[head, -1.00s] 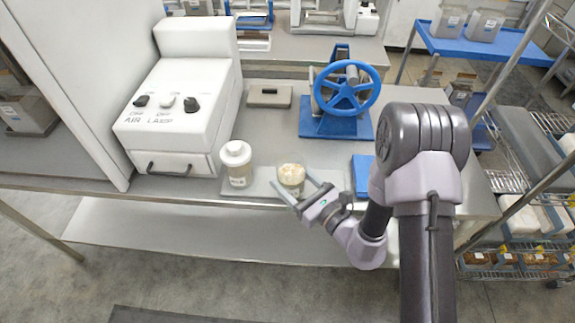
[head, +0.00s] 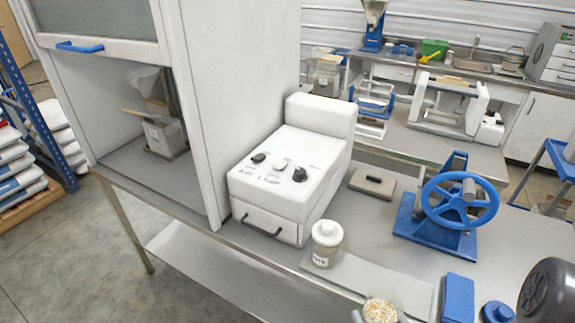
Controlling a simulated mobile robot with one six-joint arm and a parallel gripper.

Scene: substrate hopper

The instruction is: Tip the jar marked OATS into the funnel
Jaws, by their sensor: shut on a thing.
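An open jar (head: 381,309) of pale, grainy stuff is at the bottom edge, partly cut off; any label on it is out of sight. Only a sliver of my gripper (head: 358,316) shows, at the jar's left side. It is shut on this jar; most of the gripper is out of frame. A white-lidded jar (head: 326,244) stands upright on the bench to the left, its label too small to read surely. A pale translucent funnel (head: 142,79) is inside the hood at left, above a grey box-like container (head: 165,136).
The white hood (head: 226,100) has a raised sash with a blue handle (head: 78,47); its front opening is clear. A white control box (head: 288,180) stands between hood and jars. A blue handwheel device (head: 447,212) and a blue block (head: 457,298) are at right.

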